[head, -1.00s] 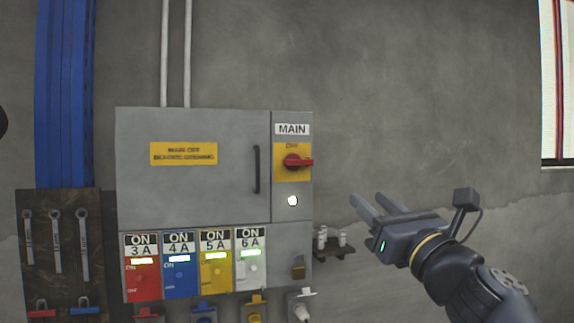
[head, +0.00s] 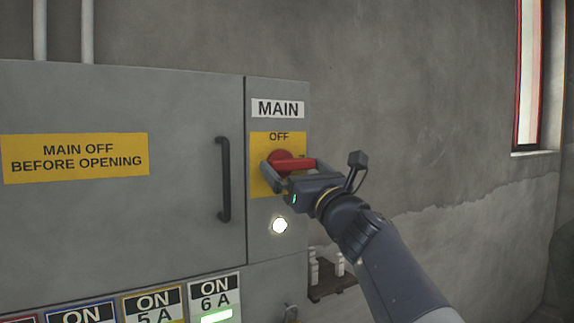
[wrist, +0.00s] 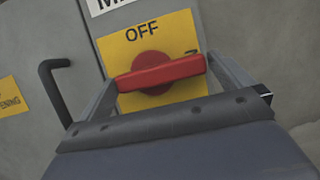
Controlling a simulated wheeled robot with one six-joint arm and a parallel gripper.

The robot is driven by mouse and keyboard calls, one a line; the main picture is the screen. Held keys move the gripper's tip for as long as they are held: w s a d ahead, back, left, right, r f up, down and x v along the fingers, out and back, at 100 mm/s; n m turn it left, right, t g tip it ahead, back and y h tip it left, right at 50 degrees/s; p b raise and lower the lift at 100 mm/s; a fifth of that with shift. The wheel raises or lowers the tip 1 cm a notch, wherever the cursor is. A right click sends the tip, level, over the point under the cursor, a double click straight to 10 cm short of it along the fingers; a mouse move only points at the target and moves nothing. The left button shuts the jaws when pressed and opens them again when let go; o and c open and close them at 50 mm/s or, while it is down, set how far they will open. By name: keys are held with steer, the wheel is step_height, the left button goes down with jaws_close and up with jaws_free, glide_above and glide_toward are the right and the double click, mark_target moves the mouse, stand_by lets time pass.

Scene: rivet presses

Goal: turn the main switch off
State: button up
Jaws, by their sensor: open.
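The main switch is a red rotary handle (head: 290,163) on a yellow plate (head: 262,185) marked OFF at the top, under a MAIN label (head: 278,108). Its handle lies level, pointing right, not up at OFF. My gripper (head: 290,174) is open, with a finger at each end of the handle and no clear grip on it. In the wrist view the red handle (wrist: 160,73) spans between my two fingers (wrist: 168,88). Whether the fingers touch it I cannot tell. A white lamp (head: 279,225) below the switch is lit.
The grey cabinet door (head: 180,100) has a black handle (head: 223,180) left of the switch and a yellow warning label (head: 75,157). Lit ON switches, including 6 A (head: 216,301), are below. A small shelf (head: 333,286) is at lower right.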

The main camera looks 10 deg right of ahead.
steer(key=shift+r, duration=0.1)
steer(key=shift+c, duration=0.4)
steer(key=c, duration=0.6)
